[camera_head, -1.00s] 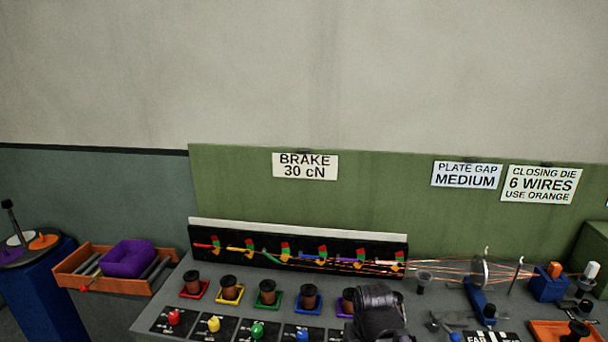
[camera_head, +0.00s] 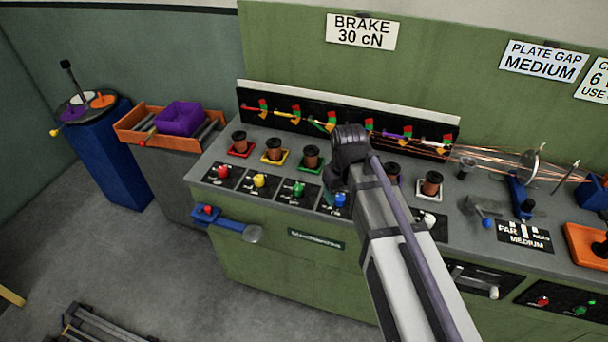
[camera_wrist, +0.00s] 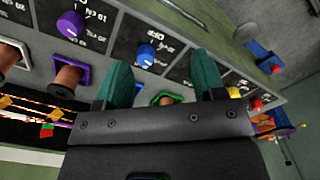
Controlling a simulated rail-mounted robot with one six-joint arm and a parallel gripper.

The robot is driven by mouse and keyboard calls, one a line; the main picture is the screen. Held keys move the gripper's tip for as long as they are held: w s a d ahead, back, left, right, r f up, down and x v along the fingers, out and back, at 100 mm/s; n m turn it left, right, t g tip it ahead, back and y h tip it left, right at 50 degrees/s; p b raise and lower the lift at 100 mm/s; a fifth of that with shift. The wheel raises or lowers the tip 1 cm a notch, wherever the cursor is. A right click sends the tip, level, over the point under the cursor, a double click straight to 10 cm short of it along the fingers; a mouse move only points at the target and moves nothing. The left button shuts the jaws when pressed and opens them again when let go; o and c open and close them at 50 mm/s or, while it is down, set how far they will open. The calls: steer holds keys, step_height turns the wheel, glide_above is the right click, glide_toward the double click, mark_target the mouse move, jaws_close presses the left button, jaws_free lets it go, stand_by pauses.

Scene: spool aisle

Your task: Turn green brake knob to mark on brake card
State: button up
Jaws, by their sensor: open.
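The green brake knob (camera_head: 298,188) sits on a black dial plate on the bench front, between the yellow and blue knobs in the head view. In the wrist view I cannot make it out; my right finger covers that part of the row. The brake card (camera_head: 362,31) on the green back panel reads "BRAKE 30 cN". My gripper (camera_wrist: 163,72) is open, its two teal fingers apart above the bench with nothing held. The blue knob (camera_wrist: 145,55) shows beyond the gap between them. In the head view my dark wrist hides the fingers and the blue spool.
The yellow knob (camera_head: 259,180) and red knob (camera_head: 223,171) are left of the green one. Spools, including the green-tray spool (camera_head: 311,158), stand behind the knobs. A blue bar (camera_head: 230,225) juts from the bench front. An orange tray (camera_head: 130,126) lies left.

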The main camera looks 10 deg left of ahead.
mark_target(299, 187)
steer(key=w+a+n, duration=1.1)
steer(key=a+n, duration=0.1)
steer(key=a, duration=0.1)
steer(key=f+n+b, duration=0.1)
steer(key=f+b, duration=0.2)
steer(key=f, duration=0.1)
steer(key=f+n+b, duration=0.2)
steer(key=f+b, duration=0.2)
steer(key=f+n+b, duration=0.1)
steer(key=f+b, duration=0.3)
steer(key=shift+d+n, duration=0.25)
steer(key=shift+n, duration=0.15)
steer(key=shift+r, duration=0.15)
steer(key=c, duration=0.9)
